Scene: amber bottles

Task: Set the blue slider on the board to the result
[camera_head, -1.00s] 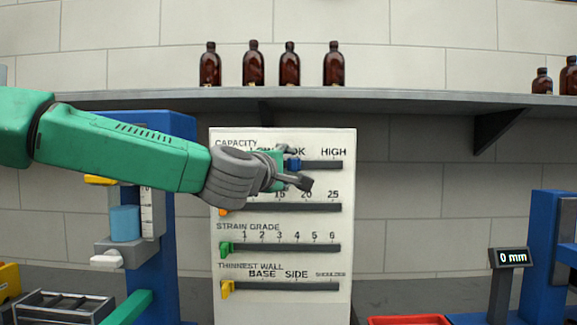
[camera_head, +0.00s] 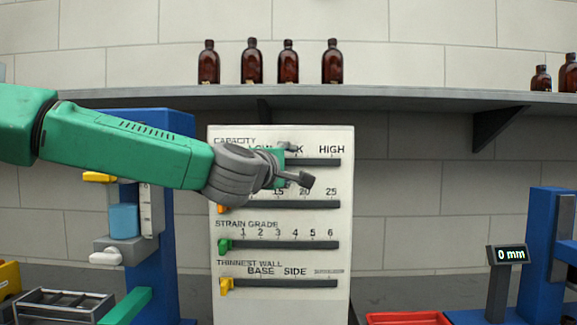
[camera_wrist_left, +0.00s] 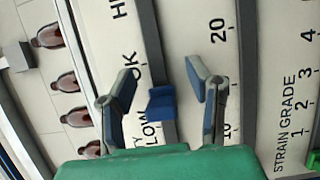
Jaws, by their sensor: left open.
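The white board (camera_head: 345,225) stands upright with several labelled slots. Its top slot, CAPACITY (camera_head: 325,162), runs from LOW through OK to HIGH. The blue slider (camera_wrist_left: 161,103) shows in the left wrist view on that slot, near the stretch between LOW and OK. In the head view it is hidden behind my left gripper (camera_head: 296,164). My left gripper is open, its two fingers (camera_wrist_left: 161,75) on either side of the blue slider with gaps visible. My right gripper is in neither view.
Below are an orange slider (camera_head: 222,209), a green slider (camera_head: 225,246) and a yellow slider (camera_head: 227,286), all at their slots' left ends. Several amber bottles (camera_head: 252,64) stand on the shelf (camera_head: 400,95) above. A display (camera_head: 509,255) at right reads 0 mm.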

